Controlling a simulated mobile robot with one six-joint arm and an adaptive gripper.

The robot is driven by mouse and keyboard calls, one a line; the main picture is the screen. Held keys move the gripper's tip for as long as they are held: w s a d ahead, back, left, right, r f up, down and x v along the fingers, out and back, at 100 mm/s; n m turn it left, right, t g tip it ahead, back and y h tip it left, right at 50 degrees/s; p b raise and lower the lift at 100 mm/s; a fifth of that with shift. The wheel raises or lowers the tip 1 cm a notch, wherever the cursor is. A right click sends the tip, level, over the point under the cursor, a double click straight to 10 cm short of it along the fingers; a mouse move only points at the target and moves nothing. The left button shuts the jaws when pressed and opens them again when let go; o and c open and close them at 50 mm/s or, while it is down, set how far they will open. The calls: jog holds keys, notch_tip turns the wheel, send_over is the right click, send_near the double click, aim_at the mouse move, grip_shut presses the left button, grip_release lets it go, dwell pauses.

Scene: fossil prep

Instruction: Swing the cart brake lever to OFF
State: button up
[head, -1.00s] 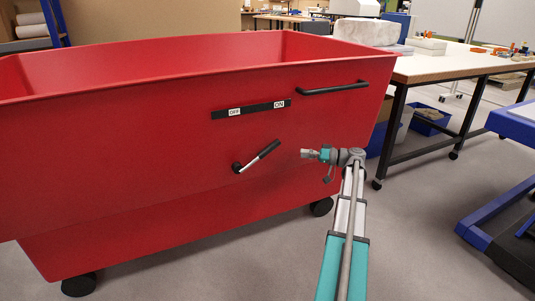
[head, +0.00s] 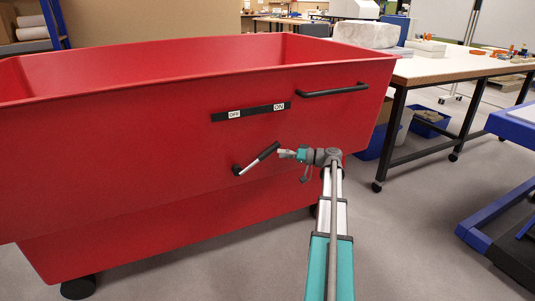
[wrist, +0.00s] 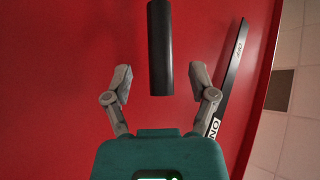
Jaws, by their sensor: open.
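The brake lever (head: 257,157) is a rod with a black grip on the side of the red cart (head: 150,150). It tilts up and right from its pivot, toward the ON end of the black label strip (head: 250,112). OFF is at the strip's left end. My gripper (head: 281,153) is just right of the grip's upper end. In the wrist view the black grip (wrist: 160,50) points down between the two open fingers of my gripper (wrist: 162,85), with space on both sides. The lever's pivot is out of the wrist view.
A black handle bar (head: 333,90) is fixed to the cart above my gripper. A table (head: 455,66) with a pale block stands at right, with blue bins (head: 430,124) beneath. Blue equipment (head: 500,200) stands at far right. Floor is clear between it and my arm.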

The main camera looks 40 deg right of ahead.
aim_at(268, 152)
jog(key=shift+x, duration=2.75)
grip_shut()
jog(key=shift+a, duration=0.15)
jog(key=shift+r, duration=0.1)
